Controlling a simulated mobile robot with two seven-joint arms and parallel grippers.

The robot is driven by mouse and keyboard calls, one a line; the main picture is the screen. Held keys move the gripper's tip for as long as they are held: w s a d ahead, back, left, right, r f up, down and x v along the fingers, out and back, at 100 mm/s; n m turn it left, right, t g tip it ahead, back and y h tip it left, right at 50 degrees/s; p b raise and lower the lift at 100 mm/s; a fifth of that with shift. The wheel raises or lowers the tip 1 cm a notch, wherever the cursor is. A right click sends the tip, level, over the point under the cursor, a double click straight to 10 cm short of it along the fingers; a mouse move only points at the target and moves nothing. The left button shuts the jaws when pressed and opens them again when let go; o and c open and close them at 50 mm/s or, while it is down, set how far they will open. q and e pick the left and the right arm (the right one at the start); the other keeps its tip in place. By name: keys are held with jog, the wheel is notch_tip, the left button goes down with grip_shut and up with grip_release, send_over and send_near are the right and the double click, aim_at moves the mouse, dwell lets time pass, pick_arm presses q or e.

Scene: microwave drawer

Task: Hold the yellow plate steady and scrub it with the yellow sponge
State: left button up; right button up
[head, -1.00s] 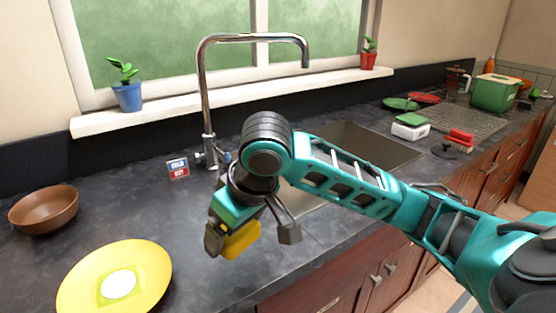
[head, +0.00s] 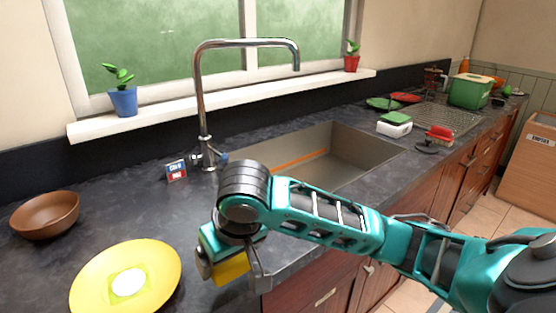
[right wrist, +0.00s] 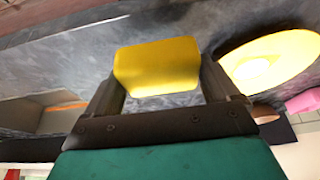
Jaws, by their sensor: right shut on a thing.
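The yellow plate (head: 90,287) lies on the dark counter at the front left of the head view, with a pale round patch in its middle. It also shows at the right of the right wrist view (right wrist: 288,48). My right gripper (head: 233,273) is shut on the yellow sponge (head: 235,266). In the right wrist view the sponge (right wrist: 158,66) sits between the two fingers. The sponge is to the right of the plate, apart from it, near the counter's front edge. My left gripper is in neither view.
A brown bowl (head: 45,226) stands behind the plate. The sink (head: 350,148) and the faucet (head: 200,100) are behind my right arm. A small hot/cold sign (head: 176,170) stands by the faucet.

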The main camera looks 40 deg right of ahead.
jog(key=w+a+n, duration=0.1)
jog(key=w+a, duration=0.1)
jog(key=w+a+r+n+y, duration=0.1)
jog(key=w+a+n, duration=0.1)
jog(key=w+a+n+y, duration=0.1)
jog(key=w+a+n, duration=0.1)
jog(key=a, duration=0.1)
jog(key=shift+w+r+g, duration=0.15)
jog(key=shift+w+g, duration=0.15)
jog(key=shift+g, duration=0.1)
jog(key=w+a+r+n+g+y, duration=0.1)
jog(key=w+a+r+n+y, duration=0.1)
jog(key=w+a+n, duration=0.2)
jog(key=a+n, duration=0.3)
jog(key=a, duration=0.2)
jog(key=shift+a+r, duration=0.15)
jog(key=shift+r, duration=0.1)
jog(key=shift+w, duration=0.1)
